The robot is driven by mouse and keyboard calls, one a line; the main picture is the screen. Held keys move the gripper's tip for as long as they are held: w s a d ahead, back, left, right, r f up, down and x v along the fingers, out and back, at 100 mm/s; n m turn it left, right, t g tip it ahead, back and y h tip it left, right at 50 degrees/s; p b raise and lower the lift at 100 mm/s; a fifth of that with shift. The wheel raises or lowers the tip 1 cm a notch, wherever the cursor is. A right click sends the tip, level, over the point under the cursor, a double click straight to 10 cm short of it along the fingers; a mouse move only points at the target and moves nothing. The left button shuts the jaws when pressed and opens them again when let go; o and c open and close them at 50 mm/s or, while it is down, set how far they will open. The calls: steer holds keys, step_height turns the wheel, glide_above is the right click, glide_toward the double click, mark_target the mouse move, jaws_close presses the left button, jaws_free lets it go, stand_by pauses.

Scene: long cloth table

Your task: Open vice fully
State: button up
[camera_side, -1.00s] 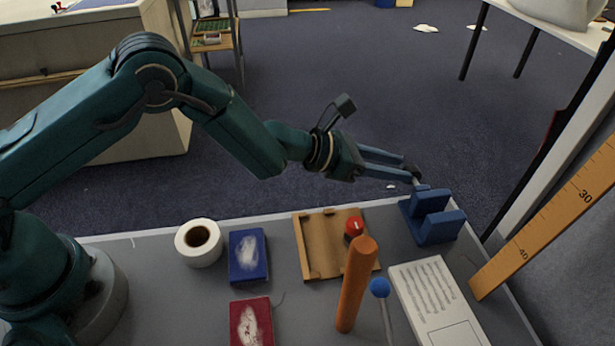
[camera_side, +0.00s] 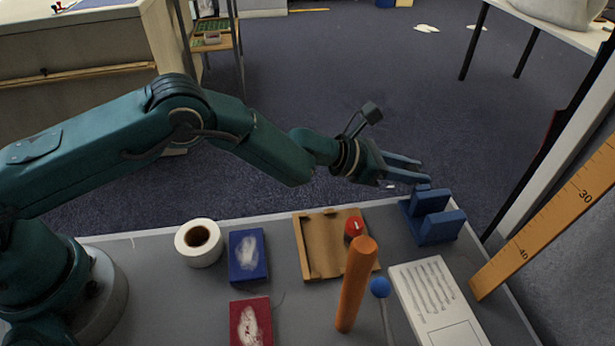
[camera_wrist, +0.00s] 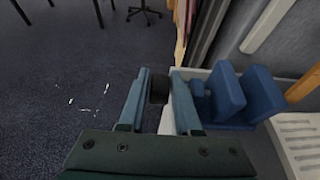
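The blue vice (camera_side: 434,218) stands at the table's far right corner, with a clear gap between its two upright jaws. It also shows in the wrist view (camera_wrist: 228,95), right of my fingers. My gripper (camera_side: 424,172) is level at the vice's back left, its fingers pointing right. In the side view the fingers stand apart and the knob is hidden.
A wooden tray (camera_side: 318,262) with a red knob (camera_side: 354,228) lies left of the vice. An orange cylinder (camera_side: 356,285), a blue-balled stick (camera_side: 380,288) and a white keyboard-like board (camera_side: 437,300) are nearer. A wooden ruler (camera_side: 550,215) rises at right.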

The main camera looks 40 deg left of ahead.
mark_target(407, 169)
jaws_close()
steer(key=shift+d+g, duration=0.15)
steer(key=shift+g, duration=0.15)
steer(key=shift+y, duration=0.5)
steer(key=shift+o, duration=1.5)
jaws_free()
steer(key=shift+v, duration=2.6)
